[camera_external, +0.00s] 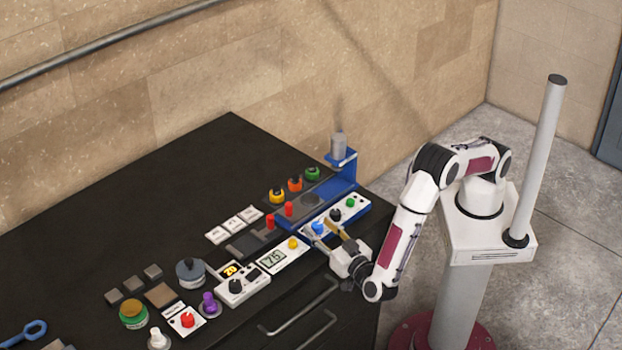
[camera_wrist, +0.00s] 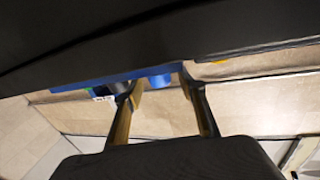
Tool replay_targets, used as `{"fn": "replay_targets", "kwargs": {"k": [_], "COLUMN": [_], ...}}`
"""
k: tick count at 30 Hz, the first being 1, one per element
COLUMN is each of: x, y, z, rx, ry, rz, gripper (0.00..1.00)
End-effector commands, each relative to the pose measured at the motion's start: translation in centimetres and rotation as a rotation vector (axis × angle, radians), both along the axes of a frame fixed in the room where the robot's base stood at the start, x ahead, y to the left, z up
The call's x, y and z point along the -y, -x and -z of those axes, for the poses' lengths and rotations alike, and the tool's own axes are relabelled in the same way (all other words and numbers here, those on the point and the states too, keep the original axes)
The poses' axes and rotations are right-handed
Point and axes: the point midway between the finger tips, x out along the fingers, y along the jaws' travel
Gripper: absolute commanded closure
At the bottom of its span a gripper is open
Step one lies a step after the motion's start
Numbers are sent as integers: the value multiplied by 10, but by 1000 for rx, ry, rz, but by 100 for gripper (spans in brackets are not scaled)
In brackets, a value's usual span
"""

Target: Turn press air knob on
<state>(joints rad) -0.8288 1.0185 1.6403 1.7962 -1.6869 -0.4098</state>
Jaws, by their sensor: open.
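The blue press (camera_external: 345,185) stands at the right end of the black table. Its white front panel (camera_external: 363,208) carries a blue knob (camera_external: 318,228), a black knob (camera_external: 335,214) and a green knob (camera_external: 350,202). I cannot read which one is labelled air. My gripper (camera_external: 319,233) is open and empty at the panel's front, close to the blue knob. In the wrist view a blue round part (camera_wrist: 160,80) shows between and just beyond the fingertips (camera_wrist: 160,88). A dark knob (camera_wrist: 120,87) is beside the left finger. Whether the fingers touch anything cannot be told.
A white box with a display and yellow knob (camera_external: 280,258) sits left of my gripper. A grey box with a black knob (camera_external: 240,286) is further left. Drawer handles (camera_external: 300,306) project from the table front.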

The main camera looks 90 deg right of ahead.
Motion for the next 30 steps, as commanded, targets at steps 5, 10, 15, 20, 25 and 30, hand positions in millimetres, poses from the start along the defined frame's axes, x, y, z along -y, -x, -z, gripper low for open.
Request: {"fn": "replay_targets", "kwargs": {"k": [5,10,15,20,25,30], "x": [13,16,16,16,16,16], "y": [-7,-10,-11,-10,-10,-11], "z": [0,0,0,0,0,0], "rx": [0,1,1,0,0,1], "ry": [1,1,1,1,0,0], "rz": [1,0,0,0,0,9], "gripper": [60,60,60,80,99,99]}}
